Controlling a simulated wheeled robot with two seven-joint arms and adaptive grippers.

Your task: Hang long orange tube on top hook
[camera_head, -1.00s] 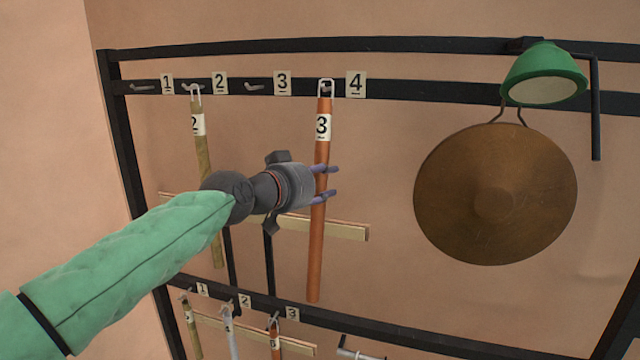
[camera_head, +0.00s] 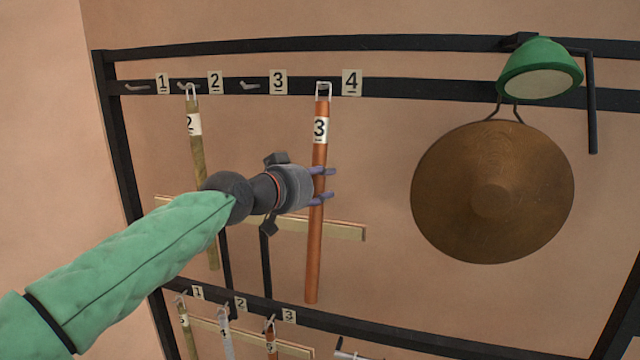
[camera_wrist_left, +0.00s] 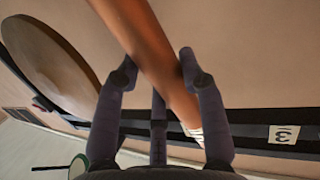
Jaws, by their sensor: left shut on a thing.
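The long orange tube (camera_head: 315,240) hangs nearly upright in front of the rack, with a white "3" label near its top. Its wire loop (camera_head: 322,90) lies over the top rail just left of the "4" tag (camera_head: 352,82). The hook there is mostly hidden, so I cannot tell whether the loop bears on it. My left gripper (camera_head: 321,185) is shut on the tube around its middle. In the left wrist view, the tube (camera_wrist_left: 150,45) passes between the fingers (camera_wrist_left: 158,75). My right gripper is not in view.
An olive tube (camera_head: 195,150) labelled 2 hangs to the left on the top rail (camera_head: 425,88). Hooks by tags 1 and 3 look empty. A gong (camera_head: 490,195) and a green lamp (camera_head: 540,70) are to the right. Shorter tubes hang on the lower rail (camera_head: 390,335).

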